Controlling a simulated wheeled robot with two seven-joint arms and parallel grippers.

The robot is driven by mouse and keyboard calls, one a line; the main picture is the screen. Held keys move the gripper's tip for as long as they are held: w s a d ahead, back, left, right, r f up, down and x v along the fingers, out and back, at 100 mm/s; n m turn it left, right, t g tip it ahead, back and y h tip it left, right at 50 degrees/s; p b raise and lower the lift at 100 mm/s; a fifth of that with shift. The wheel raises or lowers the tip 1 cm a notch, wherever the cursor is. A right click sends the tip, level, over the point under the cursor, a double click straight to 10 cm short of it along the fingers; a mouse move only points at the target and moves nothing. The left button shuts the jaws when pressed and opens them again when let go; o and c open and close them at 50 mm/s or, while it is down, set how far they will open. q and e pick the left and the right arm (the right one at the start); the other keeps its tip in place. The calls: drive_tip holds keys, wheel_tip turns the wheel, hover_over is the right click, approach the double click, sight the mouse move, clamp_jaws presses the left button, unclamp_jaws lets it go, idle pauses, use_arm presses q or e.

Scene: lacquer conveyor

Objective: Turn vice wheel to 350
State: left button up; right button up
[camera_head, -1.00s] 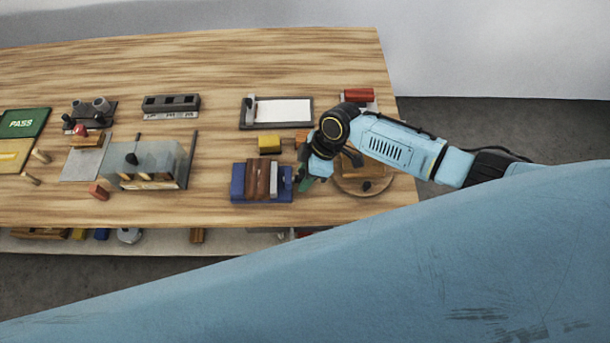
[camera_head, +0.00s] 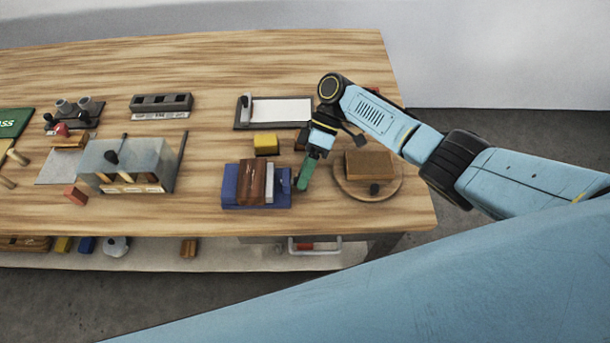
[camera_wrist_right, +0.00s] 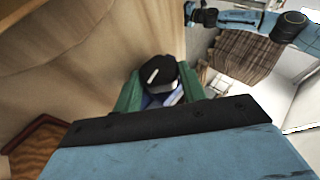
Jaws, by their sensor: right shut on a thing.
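The blue vice (camera_head: 229,197) stands near the front edge of the wooden table, with a reddish-brown wooden block (camera_head: 252,182) in it. My right gripper (camera_head: 303,184), with green fingers, points down at the vice's right end. In the right wrist view the green fingers (camera_wrist_right: 158,92) are closed around a black round knob with a white mark (camera_wrist_right: 158,74), which I take to be the vice wheel's. A blue-grey part shows under the knob. The gripper hides most of the wheel in the head view, and no angle can be read.
A round wooden board (camera_head: 393,190) with a brown block (camera_head: 369,163) lies right of the gripper. A yellow block (camera_head: 265,143) and a framed white sheet (camera_head: 281,111) are behind the vice. A clear box (camera_head: 120,158) stands to the left, with bare table between.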

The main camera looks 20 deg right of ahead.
idle(0.4)
drive_tip(key=o, duration=1)
drive_tip(key=shift+s, duration=0.15)
drive_tip(key=shift+f, duration=0.1)
